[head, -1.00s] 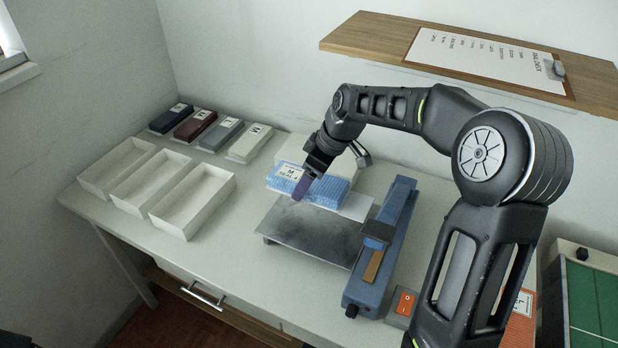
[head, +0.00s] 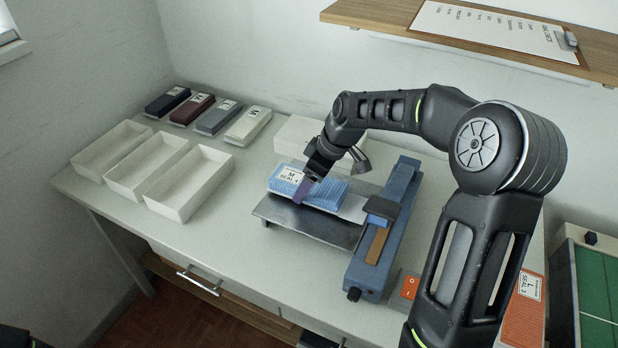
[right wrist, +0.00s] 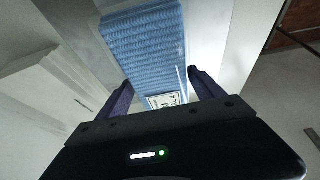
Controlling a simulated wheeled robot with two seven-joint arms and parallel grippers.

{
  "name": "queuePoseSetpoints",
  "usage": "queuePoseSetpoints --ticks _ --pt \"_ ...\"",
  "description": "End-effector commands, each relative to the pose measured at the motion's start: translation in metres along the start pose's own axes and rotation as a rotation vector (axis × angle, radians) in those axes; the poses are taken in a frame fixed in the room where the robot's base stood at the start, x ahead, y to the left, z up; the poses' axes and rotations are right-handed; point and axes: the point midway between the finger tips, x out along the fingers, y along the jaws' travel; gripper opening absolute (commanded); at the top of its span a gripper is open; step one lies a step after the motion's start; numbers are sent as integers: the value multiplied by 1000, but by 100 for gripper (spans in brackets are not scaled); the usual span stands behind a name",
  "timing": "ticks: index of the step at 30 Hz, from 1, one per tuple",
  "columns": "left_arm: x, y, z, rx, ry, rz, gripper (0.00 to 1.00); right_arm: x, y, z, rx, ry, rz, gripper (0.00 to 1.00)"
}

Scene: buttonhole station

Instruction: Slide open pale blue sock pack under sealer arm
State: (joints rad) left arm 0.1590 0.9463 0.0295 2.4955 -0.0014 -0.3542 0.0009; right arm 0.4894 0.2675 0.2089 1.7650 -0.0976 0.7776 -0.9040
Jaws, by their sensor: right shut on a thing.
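The pale blue sock pack (head: 326,193) with a white label reading M lies on the metal plate (head: 290,219) beside the blue sealer. A pale flap extends from its right end toward the sealer arm (head: 400,192), with a gap between the blue pack body and the arm. My right gripper (head: 305,188) is shut on the pack at its labelled end. In the right wrist view the fingers (right wrist: 161,82) flank the pack (right wrist: 146,45), and the label is partly hidden. My left gripper is not in view.
Three empty white trays (head: 125,190) stand at the left. Several labelled packs, including a cream one (head: 250,124), lie behind them. A white box (head: 296,136) stands behind the plate. An orange pack (head: 522,318) and a green-topped unit (head: 597,290) are at the right.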

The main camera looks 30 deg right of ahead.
Motion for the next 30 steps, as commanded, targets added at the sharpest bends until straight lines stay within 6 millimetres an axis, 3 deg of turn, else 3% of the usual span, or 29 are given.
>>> queuePoseSetpoints --ticks 21,30 --pt "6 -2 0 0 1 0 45 -22 1 60 2 -1 3 30" --pt "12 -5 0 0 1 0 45 -20 0 72 1 0 1 30"
